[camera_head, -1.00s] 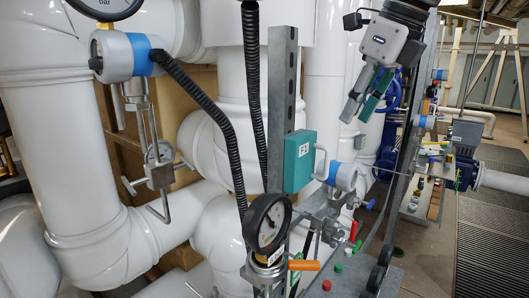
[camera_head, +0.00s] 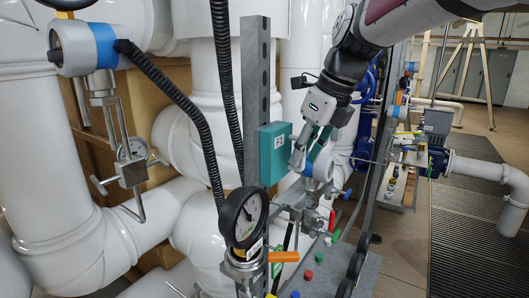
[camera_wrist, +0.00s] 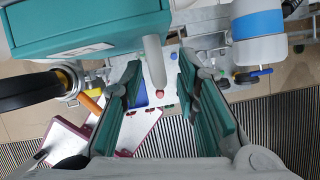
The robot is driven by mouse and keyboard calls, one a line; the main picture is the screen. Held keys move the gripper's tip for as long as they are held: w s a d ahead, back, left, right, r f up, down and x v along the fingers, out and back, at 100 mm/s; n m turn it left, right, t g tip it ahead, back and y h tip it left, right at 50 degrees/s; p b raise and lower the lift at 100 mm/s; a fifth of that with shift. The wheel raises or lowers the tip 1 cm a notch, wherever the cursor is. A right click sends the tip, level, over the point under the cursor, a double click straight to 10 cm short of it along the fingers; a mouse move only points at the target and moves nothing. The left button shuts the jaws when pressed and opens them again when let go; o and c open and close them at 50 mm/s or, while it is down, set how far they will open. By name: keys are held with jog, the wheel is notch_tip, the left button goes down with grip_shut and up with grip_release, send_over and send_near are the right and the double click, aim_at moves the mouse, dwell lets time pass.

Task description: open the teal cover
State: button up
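The teal cover (camera_head: 273,153) is a box mounted beside a grey perforated post, and it looks closed. In the wrist view the teal cover (camera_wrist: 85,28) fills the upper left, with its pale handle (camera_wrist: 155,60) reaching down from its right side. My gripper (camera_wrist: 160,74) is open, one teal-padded finger on each side of the handle's line. The handle's end lies between the fingertips, with gaps visible on both sides. In the head view my gripper (camera_head: 306,160) is at the cover's right side and hides most of the handle.
A blue-and-white transmitter (camera_head: 318,167) sits just right of the cover; it is close to my right finger in the wrist view (camera_wrist: 258,30). A pressure gauge (camera_head: 243,217) and an orange lever (camera_head: 284,256) stand below left. Coloured knobs (camera_head: 308,275) dot the plate below.

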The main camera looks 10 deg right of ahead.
jog(key=shift+a+f, duration=0.1)
jog(key=shift+f, duration=0.15)
grip_shut()
